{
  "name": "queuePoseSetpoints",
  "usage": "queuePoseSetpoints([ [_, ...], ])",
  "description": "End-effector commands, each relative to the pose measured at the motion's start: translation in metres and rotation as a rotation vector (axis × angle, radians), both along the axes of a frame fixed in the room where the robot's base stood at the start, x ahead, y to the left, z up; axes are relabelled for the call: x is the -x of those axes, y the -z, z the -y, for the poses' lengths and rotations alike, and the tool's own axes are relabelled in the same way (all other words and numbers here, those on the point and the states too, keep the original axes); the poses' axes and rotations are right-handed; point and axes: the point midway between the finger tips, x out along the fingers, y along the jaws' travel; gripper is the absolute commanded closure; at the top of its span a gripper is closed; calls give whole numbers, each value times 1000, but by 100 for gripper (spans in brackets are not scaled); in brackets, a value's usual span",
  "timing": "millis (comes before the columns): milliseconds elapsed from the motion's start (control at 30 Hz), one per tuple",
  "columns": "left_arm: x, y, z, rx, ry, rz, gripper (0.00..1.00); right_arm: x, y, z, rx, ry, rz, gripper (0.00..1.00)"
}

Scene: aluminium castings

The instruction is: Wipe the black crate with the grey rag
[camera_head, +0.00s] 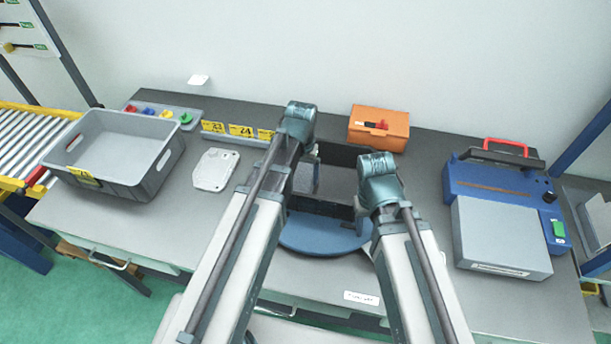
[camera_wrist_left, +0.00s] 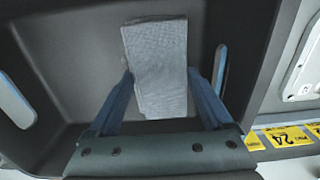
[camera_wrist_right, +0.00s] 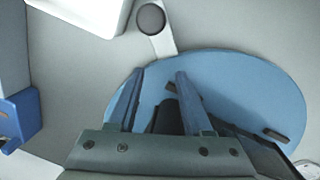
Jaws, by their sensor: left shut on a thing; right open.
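The black crate (camera_head: 340,156) stands at the middle of the bench by a blue round disc (camera_head: 318,238), partly hidden behind my arms. In the left wrist view the crate (camera_wrist_left: 232,50) fills most of the picture, with handle slots in its walls. My left gripper (camera_wrist_left: 160,84) is shut on the folded grey rag (camera_wrist_left: 158,50) and holds it inside the crate. Whether the rag touches the crate is not clear. My right gripper (camera_wrist_right: 160,76) is open above the blue disc (camera_wrist_right: 245,95), with a dark edge of the crate (camera_wrist_right: 262,152) at lower right.
A grey bin (camera_head: 150,180) and a pale plate (camera_head: 215,169) are at left. An orange box (camera_head: 379,127) stands behind the crate. A blue machine (camera_head: 470,178) with a red handle is at right. Yellow number labels (camera_head: 240,131) stand at the back.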

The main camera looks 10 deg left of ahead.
Motion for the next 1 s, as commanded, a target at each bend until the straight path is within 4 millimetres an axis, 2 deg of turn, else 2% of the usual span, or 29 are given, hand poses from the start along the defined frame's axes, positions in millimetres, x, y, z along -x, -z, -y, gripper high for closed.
queuePoseSetpoints([
  [267,0,-8,1,2,1,0,61,0,-8,0,0,0,0,50],
  [800,0,-60,1,2,1,0,61,0,-60,0,0,0,0,50],
  [1000,0,-61,2,3,1,0,61,0,-61,0,0,0,0,50],
])
